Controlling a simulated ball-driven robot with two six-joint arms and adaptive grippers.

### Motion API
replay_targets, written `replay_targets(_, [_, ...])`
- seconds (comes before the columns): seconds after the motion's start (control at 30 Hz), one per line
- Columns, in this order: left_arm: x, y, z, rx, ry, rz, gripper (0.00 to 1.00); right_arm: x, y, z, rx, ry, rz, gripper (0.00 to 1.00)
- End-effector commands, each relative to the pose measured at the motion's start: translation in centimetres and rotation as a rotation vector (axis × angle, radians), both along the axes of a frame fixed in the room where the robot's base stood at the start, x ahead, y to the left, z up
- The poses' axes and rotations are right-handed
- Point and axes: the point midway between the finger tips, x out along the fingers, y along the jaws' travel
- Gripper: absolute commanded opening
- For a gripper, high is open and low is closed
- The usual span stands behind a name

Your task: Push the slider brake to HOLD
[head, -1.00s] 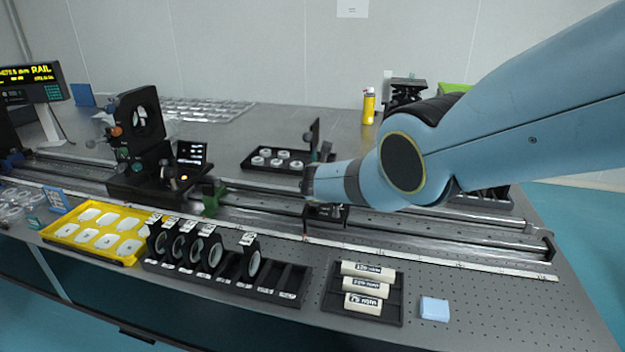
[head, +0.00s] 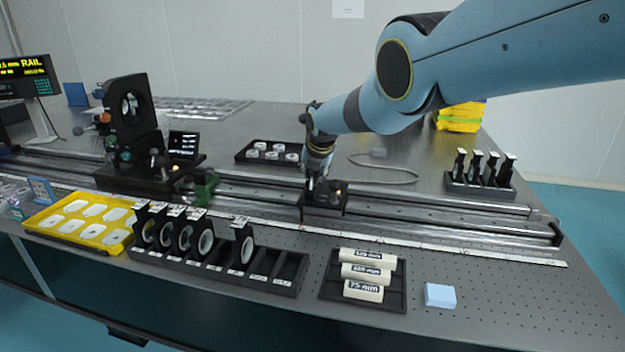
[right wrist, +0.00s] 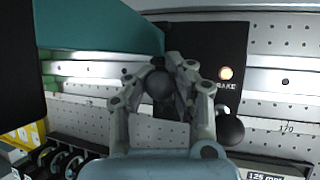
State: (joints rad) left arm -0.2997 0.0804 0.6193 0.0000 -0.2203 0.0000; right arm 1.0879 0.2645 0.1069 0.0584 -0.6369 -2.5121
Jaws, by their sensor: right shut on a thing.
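The slider (head: 330,203) is a black carriage on the long rail in the middle of the head view. My right gripper (head: 313,184) reaches down onto its left part. In the right wrist view my right gripper (right wrist: 162,78) is shut on a dark round knob (right wrist: 160,86) between its fingers. A second dark ball knob (right wrist: 229,129) sits to the right, outside the fingers. A partly covered brake label (right wrist: 229,86) lies below a glowing round lamp (right wrist: 225,73) on the black plate. I cannot see a HOLD mark. My left gripper is not in view.
The steel rail (head: 450,203) runs free to the right of the slider. A larger black optic mount (head: 128,115) stands on it to the left. In front are a lens rack (head: 262,281), a yellow tray (head: 52,240) and a black tray of white tubes (head: 328,294).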

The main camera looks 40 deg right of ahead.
Motion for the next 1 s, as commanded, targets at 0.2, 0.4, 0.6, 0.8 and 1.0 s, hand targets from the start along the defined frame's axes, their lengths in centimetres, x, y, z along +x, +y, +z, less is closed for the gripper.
replay_targets(0.2, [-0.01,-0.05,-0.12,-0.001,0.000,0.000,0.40,0.35,0.09,0.46,0.006,-0.006,0.002,0.00])
replay_targets(0.4, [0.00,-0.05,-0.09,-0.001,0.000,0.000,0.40,0.41,0.13,0.53,0.006,-0.007,0.002,0.00])
replay_targets(0.6, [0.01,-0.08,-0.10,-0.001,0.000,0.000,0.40,0.39,0.12,0.50,0.006,-0.007,0.002,0.39])
replay_targets(0.8, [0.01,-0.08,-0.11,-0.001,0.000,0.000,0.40,0.24,0.09,0.30,0.006,-0.002,0.001,0.49])
replay_targets(1.0, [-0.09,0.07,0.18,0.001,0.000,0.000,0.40,0.09,0.09,0.26,0.000,-0.003,0.000,0.49])
